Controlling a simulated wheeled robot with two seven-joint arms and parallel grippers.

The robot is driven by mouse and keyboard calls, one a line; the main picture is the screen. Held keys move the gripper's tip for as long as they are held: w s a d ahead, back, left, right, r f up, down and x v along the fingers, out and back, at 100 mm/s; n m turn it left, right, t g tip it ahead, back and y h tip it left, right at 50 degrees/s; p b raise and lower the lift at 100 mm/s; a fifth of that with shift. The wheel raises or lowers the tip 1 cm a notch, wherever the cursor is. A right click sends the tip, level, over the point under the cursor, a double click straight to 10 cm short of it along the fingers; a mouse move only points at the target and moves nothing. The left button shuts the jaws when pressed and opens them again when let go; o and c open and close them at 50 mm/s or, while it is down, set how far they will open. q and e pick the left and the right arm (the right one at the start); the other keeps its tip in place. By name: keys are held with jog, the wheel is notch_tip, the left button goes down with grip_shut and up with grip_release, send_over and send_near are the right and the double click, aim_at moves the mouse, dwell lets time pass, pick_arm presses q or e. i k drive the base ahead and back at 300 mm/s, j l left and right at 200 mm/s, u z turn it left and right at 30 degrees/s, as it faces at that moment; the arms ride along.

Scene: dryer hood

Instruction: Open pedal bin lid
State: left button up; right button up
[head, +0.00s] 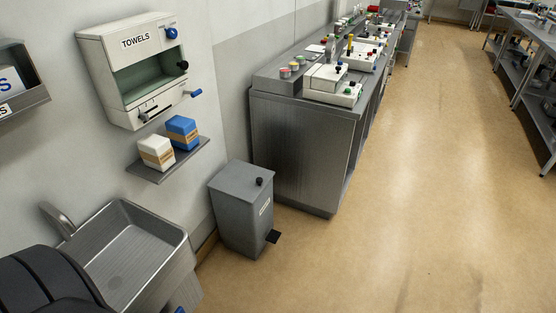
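A grey pedal bin (240,217) stands upright on the floor between the sink and a metal cabinet. A small white label (265,206) is on the bin's front. A black rounded part at the lower left looks like part of my own body. Neither of my grippers shows in the head view.
A metal sink (135,250) is left of the bin. A shelf (168,160) with two boxes and a towel dispenser (142,68) are on the wall above. The metal cabinet (299,150) stands close behind the bin. The tan floor (400,210) to the right is clear.

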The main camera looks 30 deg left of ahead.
aim_at(244, 182)
jog(key=i+l+u, duration=0.15)
jog(key=i+u, duration=0.3)
jog(key=i, duration=0.15)
jog(key=i+l+u, duration=0.4)
jog(key=i, duration=0.2)
jog(key=i+l+u, duration=0.45)
jog(key=i, duration=0.05)
